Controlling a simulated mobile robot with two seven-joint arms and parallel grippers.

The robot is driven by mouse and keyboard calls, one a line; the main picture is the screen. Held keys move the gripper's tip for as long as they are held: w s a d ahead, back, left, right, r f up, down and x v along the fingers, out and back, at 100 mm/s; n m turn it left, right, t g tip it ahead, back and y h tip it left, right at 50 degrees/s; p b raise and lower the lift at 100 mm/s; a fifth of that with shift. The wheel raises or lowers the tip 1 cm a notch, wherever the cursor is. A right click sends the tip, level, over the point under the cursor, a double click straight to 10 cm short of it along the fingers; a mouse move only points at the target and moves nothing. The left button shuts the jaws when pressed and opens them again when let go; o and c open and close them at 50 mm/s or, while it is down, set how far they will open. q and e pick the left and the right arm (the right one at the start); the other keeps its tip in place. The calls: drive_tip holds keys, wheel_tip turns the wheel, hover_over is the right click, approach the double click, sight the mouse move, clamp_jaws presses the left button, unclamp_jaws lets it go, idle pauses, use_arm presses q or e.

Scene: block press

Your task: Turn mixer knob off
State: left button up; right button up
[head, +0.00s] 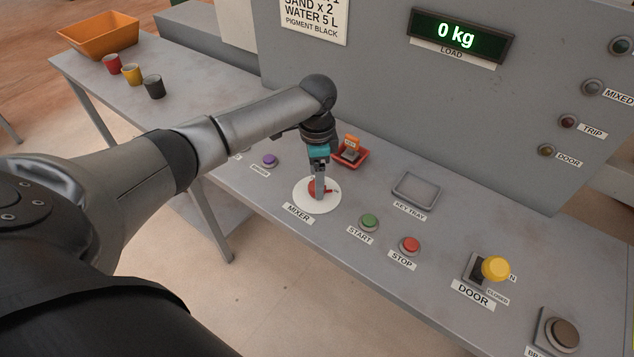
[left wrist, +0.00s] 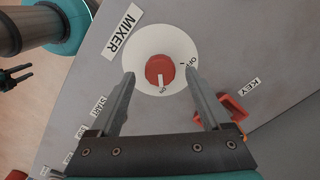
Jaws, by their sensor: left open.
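The red mixer knob (left wrist: 159,71) sits on a round white dial plate (left wrist: 178,44) on the grey bench, with a MIXER label beside it. In the head view the knob (head: 313,188) is partly hidden by my left gripper (head: 319,196). In the left wrist view the fingers of the left gripper (left wrist: 160,82) are apart, one on each side of the knob, and do not visibly touch it. The knob's white pointer mark points down in that view, toward an ON mark, while an OFF mark is at the plate's right.
Close by are a red key holder (head: 351,157), the START button (head: 369,222), the STOP button (head: 409,245) and an empty key tray (head: 415,191). The yellow DOOR lever (head: 495,268) stands farther right. A grey panel (head: 400,100) rises behind the bench.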

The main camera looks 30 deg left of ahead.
use_arm(q)
drive_tip(key=shift+f, duration=0.8)
drive_tip(key=shift+c, duration=0.4)
clamp_jaws()
drive_tip(key=shift+r, duration=0.1)
